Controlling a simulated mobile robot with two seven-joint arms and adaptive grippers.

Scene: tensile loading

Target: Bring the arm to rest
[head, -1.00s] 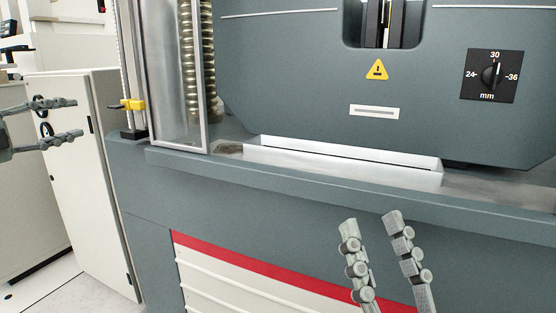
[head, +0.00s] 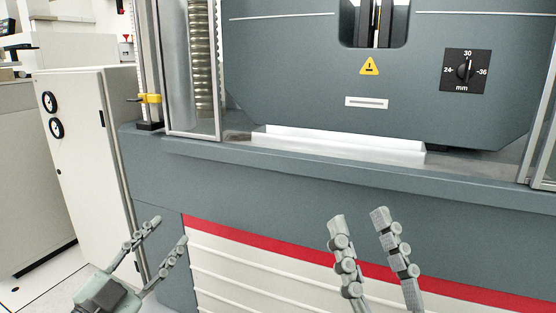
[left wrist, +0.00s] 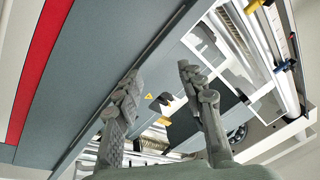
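My left gripper (head: 172,231) is low at the left in the head view, in front of the machine's left corner. Its two fingers are apart with nothing between them. The left wrist view also shows the left gripper (left wrist: 158,72) open and empty, with the machine beyond it. My right gripper (head: 357,215) points up at the bottom middle of the head view, in front of the machine's lower panel. Its fingers are apart and hold nothing. The tensile testing machine (head: 290,188) stands upright ahead of both grippers, and neither visibly touches it.
A white tray (head: 335,146) sits on the machine's ledge. A dial (head: 465,71) is on the grey front, at 30 mm. A clear guard (head: 190,75) and a yellow clamp (head: 149,99) are at the left. A white cabinet (head: 88,150) stands left of the machine, with floor before it.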

